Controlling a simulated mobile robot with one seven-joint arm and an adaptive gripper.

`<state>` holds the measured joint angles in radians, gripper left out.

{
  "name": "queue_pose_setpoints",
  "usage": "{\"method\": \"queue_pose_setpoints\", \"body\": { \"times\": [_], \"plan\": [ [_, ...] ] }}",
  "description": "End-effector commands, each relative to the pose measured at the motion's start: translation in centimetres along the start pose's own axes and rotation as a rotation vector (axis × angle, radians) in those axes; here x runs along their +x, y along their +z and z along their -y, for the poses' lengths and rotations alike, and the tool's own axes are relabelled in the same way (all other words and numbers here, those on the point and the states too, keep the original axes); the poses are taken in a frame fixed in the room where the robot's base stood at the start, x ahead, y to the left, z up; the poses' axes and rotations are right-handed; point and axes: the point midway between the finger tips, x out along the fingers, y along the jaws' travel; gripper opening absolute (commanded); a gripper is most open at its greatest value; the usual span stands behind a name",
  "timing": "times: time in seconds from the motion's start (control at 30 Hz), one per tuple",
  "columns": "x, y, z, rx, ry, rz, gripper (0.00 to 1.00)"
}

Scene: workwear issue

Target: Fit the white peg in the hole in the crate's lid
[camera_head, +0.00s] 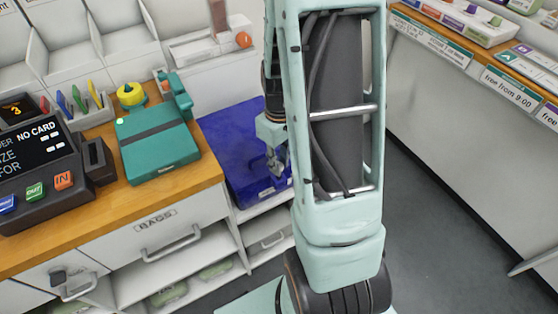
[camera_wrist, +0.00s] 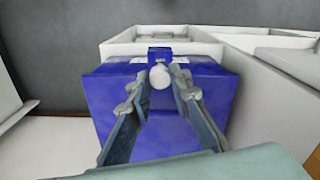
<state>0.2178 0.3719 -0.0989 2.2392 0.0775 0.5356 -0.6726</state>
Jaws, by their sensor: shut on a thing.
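The blue crate (camera_head: 232,128) stands on a low white shelf right of the wooden counter; its lid also fills the middle of the wrist view (camera_wrist: 105,95). My gripper (camera_head: 277,168) is over the crate's right part, with my arm hiding the crate's right side. In the wrist view my gripper (camera_wrist: 159,85) is shut on the white peg (camera_wrist: 159,76), whose rounded end shows between the fingertips, near the crate's far edge. I cannot tell whether the peg touches the lid. The hole is not visible.
The wooden counter (camera_head: 205,165) on the left holds a teal device (camera_head: 155,150) and a dark card terminal (camera_head: 45,165). White bins (camera_wrist: 275,75) stand beyond and right of the crate in the wrist view. Grey floor (camera_head: 425,210) is open on the right.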

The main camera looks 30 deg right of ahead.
Motion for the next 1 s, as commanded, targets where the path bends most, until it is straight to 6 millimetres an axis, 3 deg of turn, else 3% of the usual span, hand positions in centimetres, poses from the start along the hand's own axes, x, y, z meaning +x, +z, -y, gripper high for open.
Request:
{"method": "queue_pose_setpoints", "body": {
  "times": [1.0],
  "plan": [
    [2.1,0.0,0.0,0.0,0.0,0.0,0.08]
  ]
}}
